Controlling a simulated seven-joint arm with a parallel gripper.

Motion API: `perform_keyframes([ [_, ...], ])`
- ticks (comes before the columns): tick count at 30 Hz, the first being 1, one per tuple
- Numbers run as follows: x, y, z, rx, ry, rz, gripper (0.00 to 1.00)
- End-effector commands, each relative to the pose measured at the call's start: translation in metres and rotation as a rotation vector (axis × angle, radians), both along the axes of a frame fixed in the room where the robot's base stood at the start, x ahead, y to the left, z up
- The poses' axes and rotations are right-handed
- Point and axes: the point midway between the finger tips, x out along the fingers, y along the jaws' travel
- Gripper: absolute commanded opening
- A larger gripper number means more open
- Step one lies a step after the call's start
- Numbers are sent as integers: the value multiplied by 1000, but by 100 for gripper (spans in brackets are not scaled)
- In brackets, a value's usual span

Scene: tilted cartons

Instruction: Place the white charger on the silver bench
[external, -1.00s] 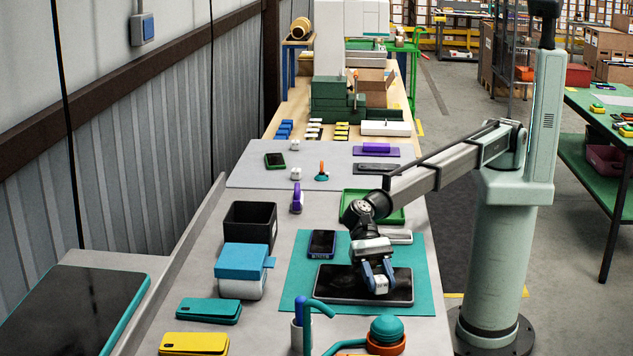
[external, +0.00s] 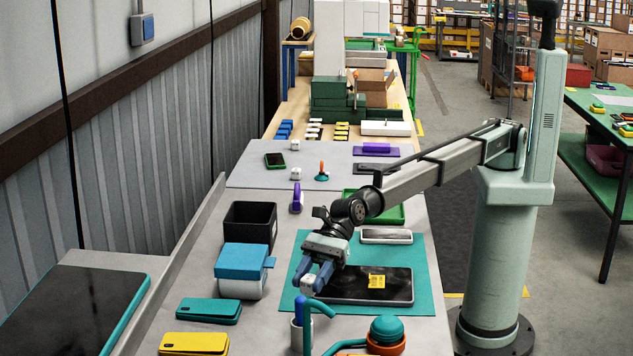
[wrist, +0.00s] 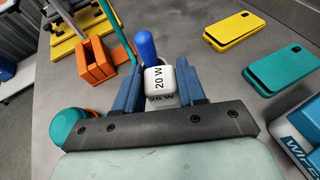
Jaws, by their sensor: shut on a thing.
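The white charger (wrist: 158,79), a small block marked "20 W", is between the fingers of my gripper (wrist: 160,88) in the wrist view. In the external view my gripper (external: 317,277) is shut on the charger (external: 308,287) near the left edge of the teal mat (external: 420,262). The fingers hide part of the charger. The silver-grey bench (external: 260,325) shows bare to the left of the mat. I cannot tell how high the charger is above the surface.
A cup (external: 296,337) with a blue-topped item stands just in front of my gripper. A tablet (external: 340,285) with a yellow label lies on the mat. A blue-lidded white box (external: 240,287), a teal phone (external: 208,311) and a yellow phone (external: 193,343) are to the left.

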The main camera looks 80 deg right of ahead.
Motion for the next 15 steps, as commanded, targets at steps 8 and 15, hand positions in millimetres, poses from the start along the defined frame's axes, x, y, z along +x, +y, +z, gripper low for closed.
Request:
perform_keyframes([
  [8,0,0,-41,-2,1,-1,4],
  [15,0,0,-63,-1,0,0,4],
])
